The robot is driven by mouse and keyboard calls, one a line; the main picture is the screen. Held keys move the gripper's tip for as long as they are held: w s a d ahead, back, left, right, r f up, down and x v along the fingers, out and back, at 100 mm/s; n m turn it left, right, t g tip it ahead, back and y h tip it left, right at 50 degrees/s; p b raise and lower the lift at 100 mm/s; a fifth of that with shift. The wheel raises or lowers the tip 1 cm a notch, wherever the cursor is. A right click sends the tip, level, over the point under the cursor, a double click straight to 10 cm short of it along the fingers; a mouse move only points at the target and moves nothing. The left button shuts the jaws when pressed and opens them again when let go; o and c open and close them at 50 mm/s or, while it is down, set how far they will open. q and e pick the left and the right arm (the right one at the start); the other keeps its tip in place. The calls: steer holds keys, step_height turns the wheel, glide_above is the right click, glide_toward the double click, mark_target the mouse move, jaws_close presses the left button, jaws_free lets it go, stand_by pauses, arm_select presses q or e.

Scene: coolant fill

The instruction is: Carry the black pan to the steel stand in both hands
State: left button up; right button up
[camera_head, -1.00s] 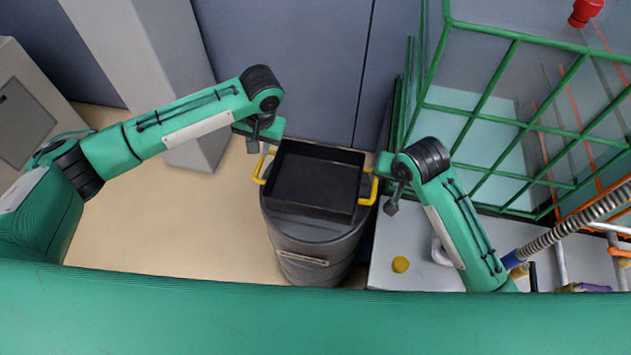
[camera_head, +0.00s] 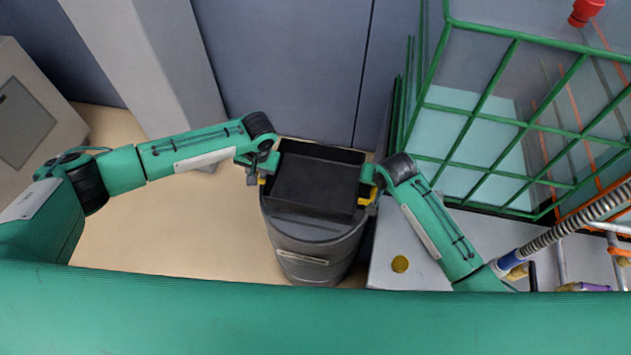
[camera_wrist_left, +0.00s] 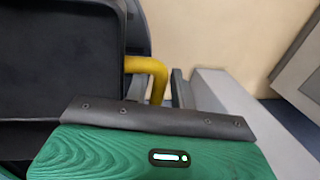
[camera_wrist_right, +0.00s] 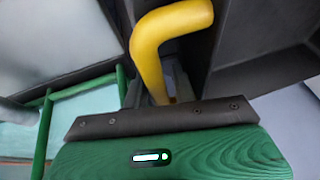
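The black pan (camera_head: 316,182) is a shallow rectangular tray with yellow handles, sitting level on a dark grey drum. My left gripper (camera_head: 258,172) is at its left handle; in the left wrist view that yellow handle (camera_wrist_left: 157,75) passes down behind the gripper's edge beside a dark finger. My right gripper (camera_head: 370,190) is at the right handle; in the right wrist view this yellow handle (camera_wrist_right: 158,50) runs down between dark finger parts. Both grippers look open around the handles; the fingertips are partly hidden. I cannot pick out the steel stand with certainty.
The drum (camera_head: 312,240) stands on the tan floor (camera_head: 180,235). A green-framed cage (camera_head: 519,120) is at the right back. A grey column (camera_head: 160,75) and wall panels are behind.

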arm_select(q)
steer(key=shift+c, duration=0.5)
arm_select(e)
steer(key=shift+c, duration=0.5)
arm_select(q)
jaws_close()
arm_select(e)
jaws_close()
arm_select(q)
steer(key=shift+r, duration=0.15)
arm_select(e)
steer(key=shift+r, duration=0.15)
